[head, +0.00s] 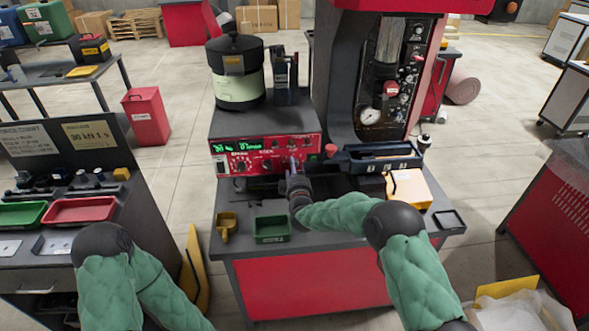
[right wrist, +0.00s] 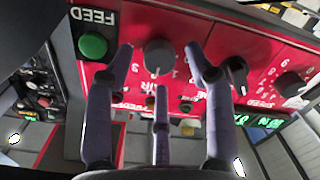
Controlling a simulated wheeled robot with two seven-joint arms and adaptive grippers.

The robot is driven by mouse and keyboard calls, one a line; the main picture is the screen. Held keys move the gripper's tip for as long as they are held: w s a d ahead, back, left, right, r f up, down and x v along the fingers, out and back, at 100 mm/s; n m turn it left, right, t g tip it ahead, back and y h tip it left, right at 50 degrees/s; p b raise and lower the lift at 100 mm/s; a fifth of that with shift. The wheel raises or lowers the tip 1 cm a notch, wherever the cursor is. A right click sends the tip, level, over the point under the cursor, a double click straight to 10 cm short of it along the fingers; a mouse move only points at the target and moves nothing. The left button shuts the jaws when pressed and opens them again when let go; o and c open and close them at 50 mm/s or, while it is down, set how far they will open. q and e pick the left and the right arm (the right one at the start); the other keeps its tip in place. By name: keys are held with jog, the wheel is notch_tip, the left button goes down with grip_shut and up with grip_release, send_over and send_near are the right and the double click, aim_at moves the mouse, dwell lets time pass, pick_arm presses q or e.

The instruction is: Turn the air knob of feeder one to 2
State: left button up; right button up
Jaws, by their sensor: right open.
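The feeder control box has a red front panel (head: 265,154) with a lit green display, several dark knobs and a green button. My right gripper (head: 295,166) is at the right part of this panel and hides some of it. In the right wrist view the open purple fingers (right wrist: 160,75) reach toward the panel. A dark round knob (right wrist: 158,57) with a pale pointer mark sits between the outer fingertips, apparently untouched. The lettering by it is too small to read surely, so I cannot tell its setting. My left gripper is outside the head view.
A second dark knob (right wrist: 237,75) is close beside one outer finger, and the green FEED button (right wrist: 92,45) is on the other side.

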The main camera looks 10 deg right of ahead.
jog(key=s, duration=1.1)
jog(key=shift+r, duration=0.4)
jog(key=shift+s+f, duration=0.1)
jog(key=shift+s, duration=0.05)
